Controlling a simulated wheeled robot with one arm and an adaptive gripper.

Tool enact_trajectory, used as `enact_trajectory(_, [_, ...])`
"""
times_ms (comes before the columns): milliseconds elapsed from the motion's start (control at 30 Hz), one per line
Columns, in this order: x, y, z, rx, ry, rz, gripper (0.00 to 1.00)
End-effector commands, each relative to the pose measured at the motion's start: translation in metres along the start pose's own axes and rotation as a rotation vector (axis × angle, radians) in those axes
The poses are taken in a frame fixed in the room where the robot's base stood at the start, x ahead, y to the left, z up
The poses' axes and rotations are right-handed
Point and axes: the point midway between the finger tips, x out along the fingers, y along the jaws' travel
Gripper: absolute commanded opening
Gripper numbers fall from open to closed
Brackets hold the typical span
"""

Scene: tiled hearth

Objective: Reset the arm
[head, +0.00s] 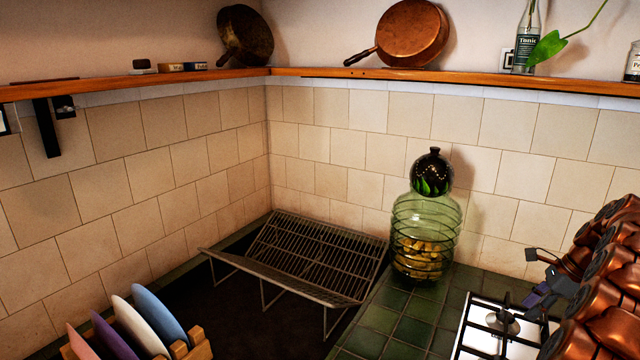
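My gripper (533,277) is at the right side of the head view, at the end of my copper-coloured arm. Its dark fingers point left and are apart, with nothing seen between them. It shows above the white stove top (478,338). My arm is folded along the right edge of the picture and partly cut off by it.
A green ribbed glass jar (426,240) with a dark stopper stands left of my gripper on green tiles. A metal rack (310,262) sits in the corner. Coloured plates (157,312) stand in a wooden holder. A wooden shelf (400,75) bears copper pans and a bottle.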

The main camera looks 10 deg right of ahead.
Motion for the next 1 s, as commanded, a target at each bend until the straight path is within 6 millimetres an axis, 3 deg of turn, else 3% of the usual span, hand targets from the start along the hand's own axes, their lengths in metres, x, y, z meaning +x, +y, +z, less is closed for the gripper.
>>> enact_trajectory(33, [0.000,0.005,0.022,-0.059,-0.003,0.013,0.36])
enact_trajectory(200, [0.003,0.031,0.087,-0.265,-0.003,0.061,0.36])
enact_trajectory(500, [0.007,0.097,0.181,-0.623,0.005,0.143,0.36])
enact_trajectory(800, [0.012,0.182,0.242,-0.965,0.024,0.235,0.36])
enact_trajectory(1000, [0.015,0.243,0.263,-1.184,0.042,0.296,0.36])
